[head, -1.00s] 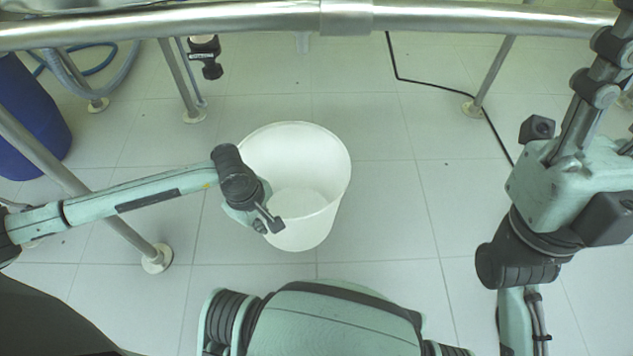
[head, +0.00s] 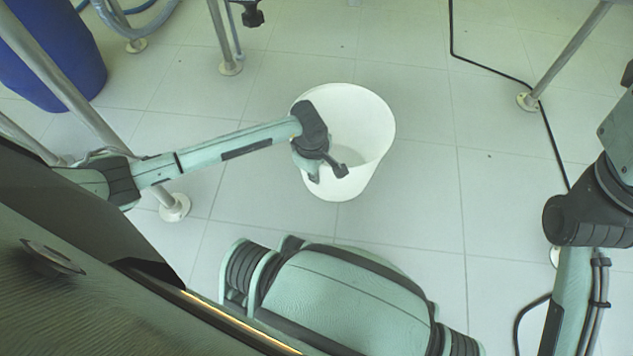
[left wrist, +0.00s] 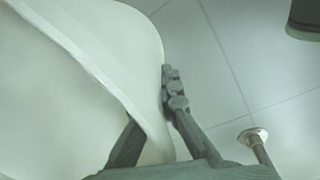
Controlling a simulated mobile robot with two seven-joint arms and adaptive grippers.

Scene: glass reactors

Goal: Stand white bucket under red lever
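The white bucket (head: 372,118) is upright and open at the top, right of the frame leg in the head view. I cannot tell whether its base touches the floor. My left gripper (head: 328,172) is at the bucket's near left rim. In the left wrist view the bucket wall (left wrist: 60,90) passes between the fingers of the left gripper (left wrist: 150,118), one on each side, and they are shut on it. My right gripper is out of the picture; only part of that arm shows at the right edge. No red lever shows.
Metal frame legs stand at the left (head: 174,206) and right (head: 528,101). A blue drum (head: 60,60) is at the upper left. A dark fitting (head: 252,14) hangs at the top. A black cable (head: 547,125) runs along the floor at right. The floor around the bucket is clear.

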